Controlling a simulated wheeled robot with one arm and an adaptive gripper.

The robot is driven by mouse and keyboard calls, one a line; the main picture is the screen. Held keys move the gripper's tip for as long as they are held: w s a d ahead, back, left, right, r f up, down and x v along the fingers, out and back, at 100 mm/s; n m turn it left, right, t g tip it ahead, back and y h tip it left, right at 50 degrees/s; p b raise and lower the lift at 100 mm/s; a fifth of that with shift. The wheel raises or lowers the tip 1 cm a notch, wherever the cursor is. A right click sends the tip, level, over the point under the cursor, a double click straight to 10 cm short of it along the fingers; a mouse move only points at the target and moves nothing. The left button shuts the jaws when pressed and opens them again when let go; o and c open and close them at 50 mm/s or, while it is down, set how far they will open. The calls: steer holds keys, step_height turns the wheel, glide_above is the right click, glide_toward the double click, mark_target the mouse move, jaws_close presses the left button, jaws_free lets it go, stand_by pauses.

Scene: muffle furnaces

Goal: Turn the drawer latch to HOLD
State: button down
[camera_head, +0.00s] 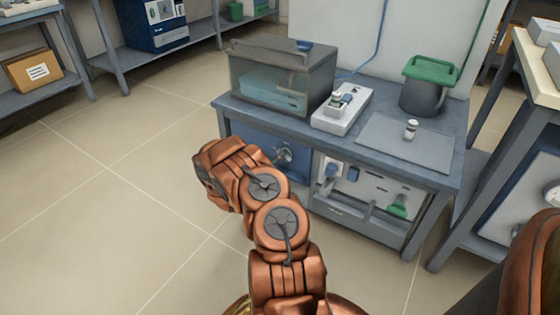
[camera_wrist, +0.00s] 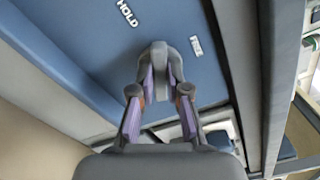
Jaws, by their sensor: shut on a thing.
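The drawer latch (camera_wrist: 159,58) is a grey rounded lever on a blue drawer front (camera_wrist: 75,38), in the wrist view. A white HOLD label (camera_wrist: 127,13) is up and left of it, and a white FREE label (camera_wrist: 196,45) is to its right. The latch's upper end lies between the two labels. My gripper (camera_wrist: 161,82) is shut on the latch, one finger on each side. In the head view the blue drawer front (camera_head: 258,148) is under the bench's left half.
The bench (camera_head: 345,145) carries a clear lidded box (camera_head: 282,75), a white device (camera_head: 343,110), a small vial (camera_head: 410,130) and a green-lidded bucket (camera_head: 428,88). A lower white panel (camera_head: 370,190) is right of the drawer. The floor (camera_head: 110,200) at left is clear.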

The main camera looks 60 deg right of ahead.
steer(key=n+b, duration=0.1)
steer(key=n, duration=0.4)
steer(key=shift+f, duration=0.15)
stand_by(0.4)
steer(key=c, duration=1.1)
jaws_free()
steer(key=shift+c, duration=0.2)
steer(key=a, duration=1.2)
steer(key=shift+s, duration=0.25)
